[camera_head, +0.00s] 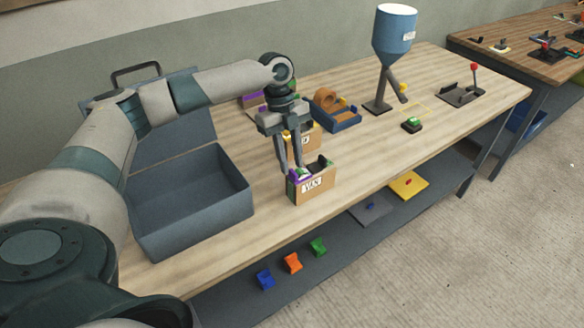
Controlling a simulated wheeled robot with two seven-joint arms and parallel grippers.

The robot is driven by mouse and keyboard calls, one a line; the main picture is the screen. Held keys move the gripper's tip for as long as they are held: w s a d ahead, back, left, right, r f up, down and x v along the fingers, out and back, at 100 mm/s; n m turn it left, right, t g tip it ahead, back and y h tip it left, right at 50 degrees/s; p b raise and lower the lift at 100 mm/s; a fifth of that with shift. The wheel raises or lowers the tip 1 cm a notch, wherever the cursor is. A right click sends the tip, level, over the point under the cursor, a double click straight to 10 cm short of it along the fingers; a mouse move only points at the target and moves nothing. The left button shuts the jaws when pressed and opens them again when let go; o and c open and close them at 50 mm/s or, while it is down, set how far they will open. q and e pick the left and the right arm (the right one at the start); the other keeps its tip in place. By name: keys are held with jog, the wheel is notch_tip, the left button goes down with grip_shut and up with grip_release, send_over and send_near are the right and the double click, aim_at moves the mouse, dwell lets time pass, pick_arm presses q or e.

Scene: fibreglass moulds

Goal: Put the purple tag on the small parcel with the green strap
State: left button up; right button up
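A small brown parcel (318,187) with a white label stands near the table's front edge. Purple and green patches show at its top left, and a dark upright piece at its top right. The purple patch (295,178) may be the tag; the green patch (303,172) may be part of the strap. They are too small to tell apart surely. My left gripper (291,170) points down with its fingertips at this top left corner. Whether it grips the purple piece cannot be told. My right gripper is not in view.
Another labelled parcel (313,139) with yellow on it stands just behind. A blue tray (338,125) holds an orange-brown roll. A large open grey case (190,220) lies left. A blue hopper (394,38) stands farther back.

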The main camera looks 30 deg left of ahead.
pick_arm(q)
jog(key=b+v, duration=0.2)
jog(key=v, duration=0.7)
jog(key=shift+r+b, duration=0.3)
jog(key=shift+r, duration=0.05)
